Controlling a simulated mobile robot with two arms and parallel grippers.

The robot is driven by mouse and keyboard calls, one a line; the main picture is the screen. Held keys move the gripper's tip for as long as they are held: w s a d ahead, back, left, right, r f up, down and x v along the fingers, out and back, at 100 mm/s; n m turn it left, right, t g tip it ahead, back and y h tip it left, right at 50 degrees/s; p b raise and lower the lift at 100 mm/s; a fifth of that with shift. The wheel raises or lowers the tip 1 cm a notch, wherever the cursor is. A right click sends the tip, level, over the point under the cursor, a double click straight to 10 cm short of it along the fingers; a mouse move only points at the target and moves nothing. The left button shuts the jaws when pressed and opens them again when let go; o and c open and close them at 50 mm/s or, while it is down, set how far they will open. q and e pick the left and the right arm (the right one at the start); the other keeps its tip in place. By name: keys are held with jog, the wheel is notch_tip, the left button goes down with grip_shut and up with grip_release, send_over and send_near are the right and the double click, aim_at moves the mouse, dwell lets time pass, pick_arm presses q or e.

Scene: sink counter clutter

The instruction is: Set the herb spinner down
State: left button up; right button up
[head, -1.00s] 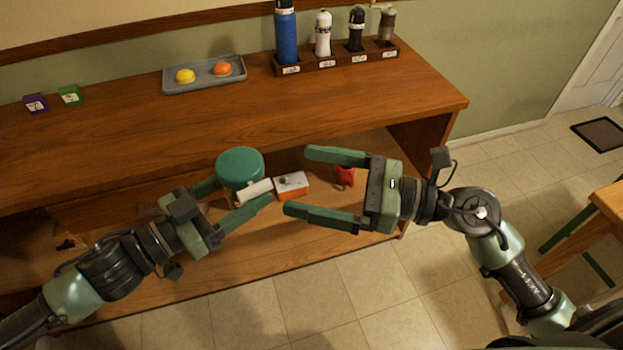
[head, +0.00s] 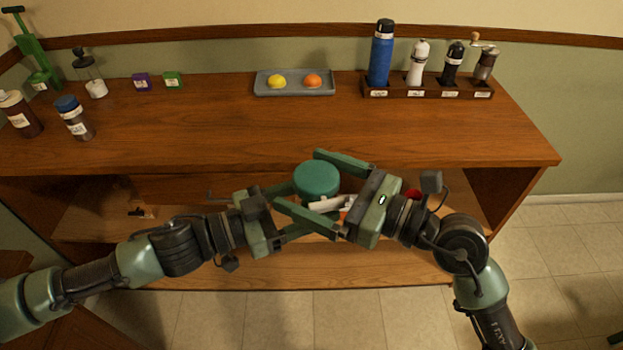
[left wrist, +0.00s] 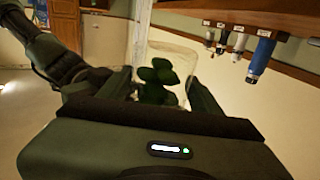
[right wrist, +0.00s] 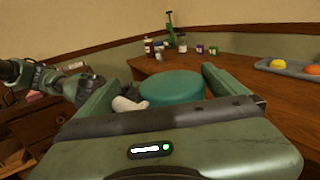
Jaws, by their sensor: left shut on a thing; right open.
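The herb spinner has a round green lid (head: 317,180) and a pale handle (head: 327,203) in the head view. Its clear body with dark green leaves (left wrist: 157,82) shows in the left wrist view. My left gripper (head: 308,206) is shut on the spinner's body and holds it in front of the counter's front edge. My right gripper (head: 298,179) is open, its fingers on either side of the lid; the lid (right wrist: 172,88) also sits between them in the right wrist view. I cannot tell whether they touch it. The spinner's lower part is hidden in the head view.
The wooden counter (head: 215,125) has a wide clear middle. A grey tray (head: 294,92) with yellow and orange items and a rack (head: 428,92) of bottles and mills stand behind. Bottles and small boxes are at left. A lower shelf (head: 200,270) lies below; a red thing (head: 412,194) is partly hidden.

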jog(key=c, duration=1.4)
pick_arm(q)
jog(key=o, duration=1.4)
jog(key=shift+c, duration=0.2)
pick_arm(e)
jog(key=shift+c, duration=0.9)
pick_arm(q)
jog(key=o, duration=0.3)
pick_arm(e)
jog(key=shift+c, duration=1.1)
pick_arm(q)
jog(key=shift+o, duration=0.2)
jog(key=shift+a, duration=0.1)
